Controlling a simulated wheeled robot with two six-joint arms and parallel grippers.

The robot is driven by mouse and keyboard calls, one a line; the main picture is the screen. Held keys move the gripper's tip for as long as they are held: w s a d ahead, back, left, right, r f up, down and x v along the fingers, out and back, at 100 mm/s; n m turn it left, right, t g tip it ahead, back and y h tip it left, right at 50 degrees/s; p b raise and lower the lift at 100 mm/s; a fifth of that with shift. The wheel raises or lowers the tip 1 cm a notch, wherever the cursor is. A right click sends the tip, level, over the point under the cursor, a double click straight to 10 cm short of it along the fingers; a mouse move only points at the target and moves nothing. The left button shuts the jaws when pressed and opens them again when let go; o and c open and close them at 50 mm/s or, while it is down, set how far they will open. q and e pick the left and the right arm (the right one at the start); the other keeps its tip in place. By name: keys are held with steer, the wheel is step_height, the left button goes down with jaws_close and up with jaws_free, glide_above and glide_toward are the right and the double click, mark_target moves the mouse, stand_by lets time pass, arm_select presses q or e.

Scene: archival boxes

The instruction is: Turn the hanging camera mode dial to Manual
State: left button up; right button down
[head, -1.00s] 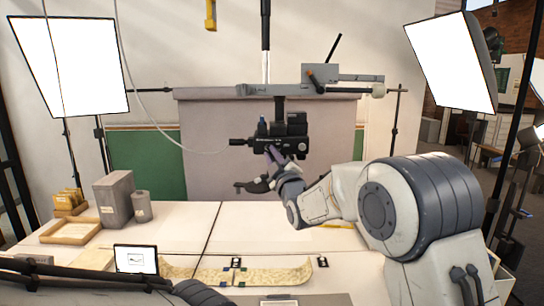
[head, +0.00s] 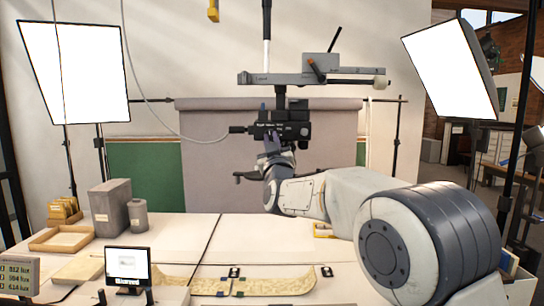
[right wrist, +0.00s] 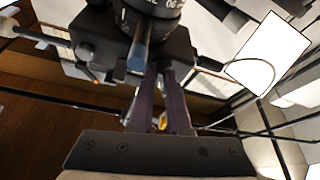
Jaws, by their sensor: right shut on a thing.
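The black camera (head: 292,131) hangs lens-down from the grey bar of the stand in the head view. My right gripper (head: 271,140) reaches up to its front left side from below. In the right wrist view the right gripper (right wrist: 160,78) has its two dark purple fingers close together against the camera body (right wrist: 88,40), shut on what I take to be the mode dial, which the fingers hide. A round ring with white figures (right wrist: 155,8) and a blue-grey peg (right wrist: 139,48) show close by. The dial's setting cannot be read. My left gripper is not in view.
The grey crossbar (head: 300,79) and its post are just above the camera. A thin cable (head: 160,125) runs off to the left. A softbox (head: 75,72) stands at left and another (head: 449,66) at right. A small screen (head: 128,268) and a long strip (head: 275,283) are on the table.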

steer(key=shift+a+f+m+h+b, duration=0.15)
steer(key=shift+m+h+b, duration=0.65)
steer(key=shift+m, duration=1.1)
steer(key=shift+m+h, duration=0.4)
steer(key=c, duration=0.9)
jaws_free()
steer(key=b+v, duration=0.4)
steer(key=v, duration=0.6)
steer(key=shift+s+f, duration=0.1)
steer(key=shift+s, duration=0.1)
